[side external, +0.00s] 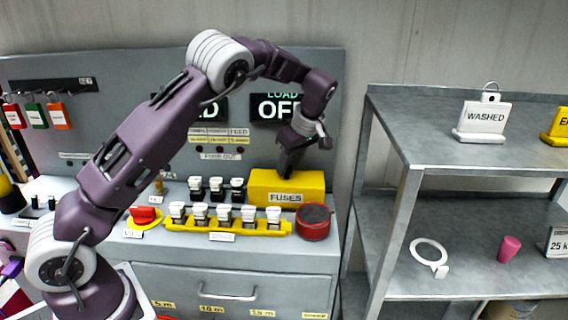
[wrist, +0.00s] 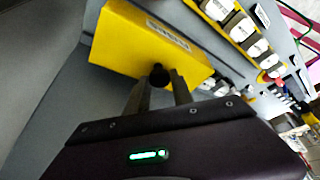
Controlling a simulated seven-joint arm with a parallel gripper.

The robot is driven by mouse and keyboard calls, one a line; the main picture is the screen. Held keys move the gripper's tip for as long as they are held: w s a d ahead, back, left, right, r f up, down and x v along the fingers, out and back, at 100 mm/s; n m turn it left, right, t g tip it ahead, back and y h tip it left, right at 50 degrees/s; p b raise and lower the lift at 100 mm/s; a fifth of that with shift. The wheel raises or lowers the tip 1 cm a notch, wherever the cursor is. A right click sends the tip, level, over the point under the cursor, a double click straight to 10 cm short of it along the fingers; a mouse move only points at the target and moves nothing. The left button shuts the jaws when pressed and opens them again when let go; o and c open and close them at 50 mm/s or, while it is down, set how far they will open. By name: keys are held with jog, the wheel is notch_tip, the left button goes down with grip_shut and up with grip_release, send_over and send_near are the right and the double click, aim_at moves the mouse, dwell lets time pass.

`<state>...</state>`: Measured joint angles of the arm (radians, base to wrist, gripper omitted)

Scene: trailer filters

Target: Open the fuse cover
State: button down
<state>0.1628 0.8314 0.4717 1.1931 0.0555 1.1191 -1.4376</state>
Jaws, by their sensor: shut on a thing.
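The yellow fuse cover (side external: 286,188), with a FUSES label on its front, sits on the right part of the grey bench. It also shows in the wrist view (wrist: 135,42). A dark round knob (wrist: 160,75) stands on the cover. My gripper (side external: 287,170) reaches down to the top of the cover. In the wrist view my gripper (wrist: 161,88) has its two fingers on either side of the knob, shut on it. The cover looks closed, resting flat; what is under it is hidden.
A red round container (side external: 315,222) stands just right of the cover. White switches on a yellow strip (side external: 228,226) run in front, with dark-based ones (side external: 216,188) to the left. A metal shelf (side external: 455,130) stands at right, with a WASHED sign (side external: 485,117).

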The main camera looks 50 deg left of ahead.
jog(key=shift+w+d, duration=0.25)
jog(key=c, duration=1.3)
grip_release()
jog(key=shift+o, duration=1)
jog(key=shift+s, duration=0.1)
jog(key=v, duration=0.7)
jog(key=shift+r, duration=0.15)
